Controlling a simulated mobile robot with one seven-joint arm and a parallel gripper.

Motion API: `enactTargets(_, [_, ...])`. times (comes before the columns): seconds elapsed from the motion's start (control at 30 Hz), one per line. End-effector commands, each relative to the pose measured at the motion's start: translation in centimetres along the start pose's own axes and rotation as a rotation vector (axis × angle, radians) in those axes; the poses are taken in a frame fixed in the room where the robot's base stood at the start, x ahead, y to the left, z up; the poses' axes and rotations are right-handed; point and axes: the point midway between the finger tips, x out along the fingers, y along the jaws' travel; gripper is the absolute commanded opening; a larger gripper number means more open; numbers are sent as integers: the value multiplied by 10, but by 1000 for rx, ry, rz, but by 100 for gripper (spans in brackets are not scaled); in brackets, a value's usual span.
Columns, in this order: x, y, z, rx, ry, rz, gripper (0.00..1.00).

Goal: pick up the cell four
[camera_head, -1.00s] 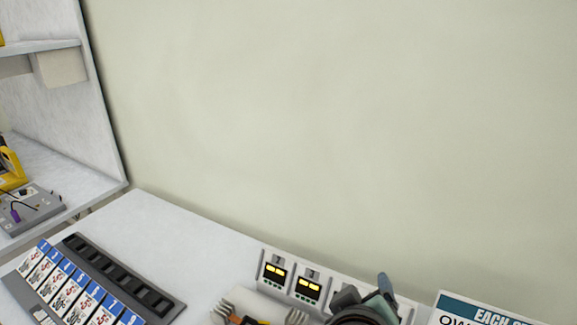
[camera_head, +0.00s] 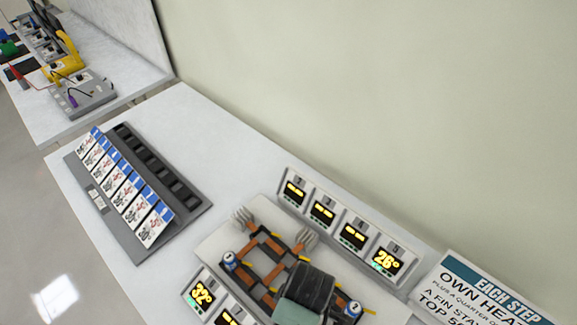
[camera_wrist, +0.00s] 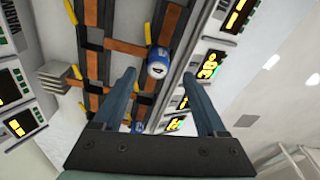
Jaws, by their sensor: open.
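The chassis rig is a pale board (camera_head: 222,243) with dark and copper bars; it also fills much of the wrist view. Two blue-and-white cells show on it in the head view, one at the left (camera_head: 230,261) and one at the right (camera_head: 353,309). In the wrist view, a blue cell with a white end (camera_wrist: 158,62) appears between and beyond my fingertips. A second blue cell (camera_wrist: 137,127) shows lower down. I cannot tell which is cell four. My gripper (camera_wrist: 159,76) is open and empty above the rig. In the head view my arm hides part of the rig.
Displays (camera_head: 354,235) line the rig's far side, with more (camera_head: 202,294) on its near side. Metal fins (camera_head: 307,240) stand on the board. A grey rack with several white cards (camera_head: 127,190) sits left, and a sign (camera_head: 480,290) right. Bare table (camera_head: 215,115) lies behind the rack.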

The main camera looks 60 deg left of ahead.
Motion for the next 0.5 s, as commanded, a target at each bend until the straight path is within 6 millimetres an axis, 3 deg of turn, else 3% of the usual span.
enactTargets(0.5, [50, 1, -1, 0, 0, 1, 75])
